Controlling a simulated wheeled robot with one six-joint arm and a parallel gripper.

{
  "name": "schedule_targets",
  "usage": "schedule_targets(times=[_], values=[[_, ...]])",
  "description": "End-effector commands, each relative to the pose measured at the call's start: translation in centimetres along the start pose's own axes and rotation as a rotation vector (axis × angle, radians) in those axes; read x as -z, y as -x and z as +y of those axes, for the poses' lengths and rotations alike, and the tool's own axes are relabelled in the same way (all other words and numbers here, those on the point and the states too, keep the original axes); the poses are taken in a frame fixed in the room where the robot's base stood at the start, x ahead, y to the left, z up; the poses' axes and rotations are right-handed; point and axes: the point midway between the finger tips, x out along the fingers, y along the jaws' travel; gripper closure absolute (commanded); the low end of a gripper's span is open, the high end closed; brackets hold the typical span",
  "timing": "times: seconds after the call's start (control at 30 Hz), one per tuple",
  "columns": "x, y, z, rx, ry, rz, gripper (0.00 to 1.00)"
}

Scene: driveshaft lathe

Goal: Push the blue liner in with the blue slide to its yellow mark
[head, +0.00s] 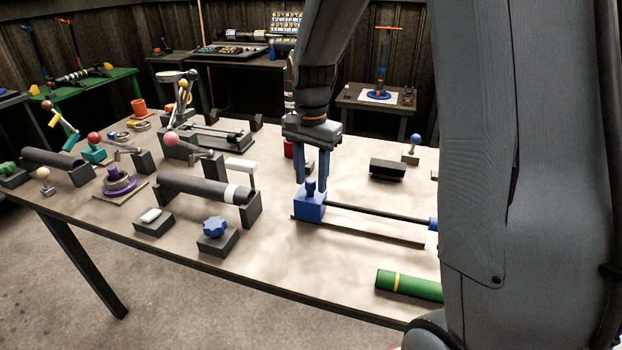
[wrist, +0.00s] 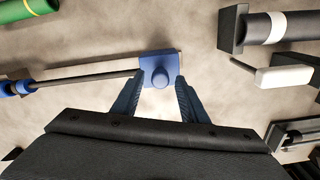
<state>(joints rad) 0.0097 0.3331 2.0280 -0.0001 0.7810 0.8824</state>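The blue slide (head: 309,207) is a block with an upright round knob, at the left end of a dark rod (head: 375,215) above a narrow base strip. It also shows in the wrist view (wrist: 160,58). My gripper (head: 311,182) points down over the slide, one finger each side of the knob. In the wrist view its fingers (wrist: 159,82) are apart, with gaps to the knob. At the rod's other end is a blue cylindrical piece (head: 433,223), possibly the liner, partly hidden by my arm. I cannot make out a yellow mark on this fixture.
A green cylinder with a yellow band (head: 408,285) lies near the front edge. A grey tube with a white ring (head: 205,188) rests on supports to the left, with a blue star knob (head: 214,228) before it. A black block (head: 387,168) stands behind the rod.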

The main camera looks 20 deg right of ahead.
Motion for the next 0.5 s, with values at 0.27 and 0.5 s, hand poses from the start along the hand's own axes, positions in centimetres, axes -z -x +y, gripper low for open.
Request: schedule_targets(times=[0.27, 0.5], values=[[-0.02, -1.22, -0.01, 0.001, 0.001, 0.001, 0.6], [-0.02, -1.21, 0.0, 0.001, 0.001, 0.001, 0.74]])
